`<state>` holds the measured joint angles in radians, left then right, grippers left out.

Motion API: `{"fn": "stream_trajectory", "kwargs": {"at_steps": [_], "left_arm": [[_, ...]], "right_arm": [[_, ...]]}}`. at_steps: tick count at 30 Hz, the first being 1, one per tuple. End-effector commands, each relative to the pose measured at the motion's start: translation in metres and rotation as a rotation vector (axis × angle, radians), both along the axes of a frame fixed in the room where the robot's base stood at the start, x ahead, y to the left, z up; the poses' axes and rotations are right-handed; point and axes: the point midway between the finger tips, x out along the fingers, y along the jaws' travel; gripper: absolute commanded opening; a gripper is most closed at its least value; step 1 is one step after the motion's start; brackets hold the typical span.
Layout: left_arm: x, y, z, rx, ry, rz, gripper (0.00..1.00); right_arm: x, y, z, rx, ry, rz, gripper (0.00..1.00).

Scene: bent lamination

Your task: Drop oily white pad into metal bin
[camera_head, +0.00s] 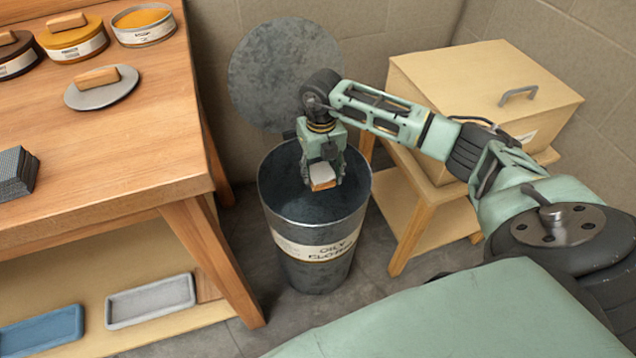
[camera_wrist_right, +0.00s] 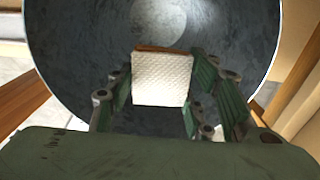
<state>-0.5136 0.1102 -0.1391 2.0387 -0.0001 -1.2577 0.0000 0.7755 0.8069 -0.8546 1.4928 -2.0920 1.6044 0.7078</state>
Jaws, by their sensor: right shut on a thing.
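The white pad (camera_head: 321,172) is a small block with a textured white face and an orange-brown edge. My right gripper (camera_head: 323,180) is shut on it and holds it over the open mouth of the metal bin (camera_head: 312,215). In the right wrist view the pad (camera_wrist_right: 162,80) sits between the fingers, with the bin's dark round interior (camera_wrist_right: 80,60) behind it. The bin is grey metal with a label band reading "OILY" and a second, partly legible word. My left gripper does not show.
A round metal lid (camera_head: 275,75) stands open behind the bin. A wooden workbench (camera_head: 130,150) with tins stands at left, trays (camera_head: 150,300) on its lower shelf. A lidded wooden box (camera_head: 480,85) sits on a stand (camera_head: 415,215) to the right, close to the bin.

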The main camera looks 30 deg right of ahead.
Motion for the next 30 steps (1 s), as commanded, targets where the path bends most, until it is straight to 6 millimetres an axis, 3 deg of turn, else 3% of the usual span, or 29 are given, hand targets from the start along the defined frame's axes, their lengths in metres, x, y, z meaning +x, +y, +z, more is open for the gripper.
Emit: {"fn": "stream_trajectory", "kwargs": {"at_steps": [6,7,14,24,30], "left_arm": [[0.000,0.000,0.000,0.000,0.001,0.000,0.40],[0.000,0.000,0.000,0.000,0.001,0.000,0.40],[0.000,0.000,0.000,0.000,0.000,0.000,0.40],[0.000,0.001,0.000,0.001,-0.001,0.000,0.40],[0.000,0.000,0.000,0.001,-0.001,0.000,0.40]], "right_arm": [[0.000,0.000,0.000,0.000,0.000,0.000,0.27],[0.000,0.000,0.000,0.000,0.000,0.000,0.49],[0.000,0.000,0.000,0.000,0.000,0.000,0.69],[0.000,0.000,0.002,0.000,0.000,0.000,0.70],[0.001,-0.001,0.028,-0.001,-0.004,0.000,0.70]]}}
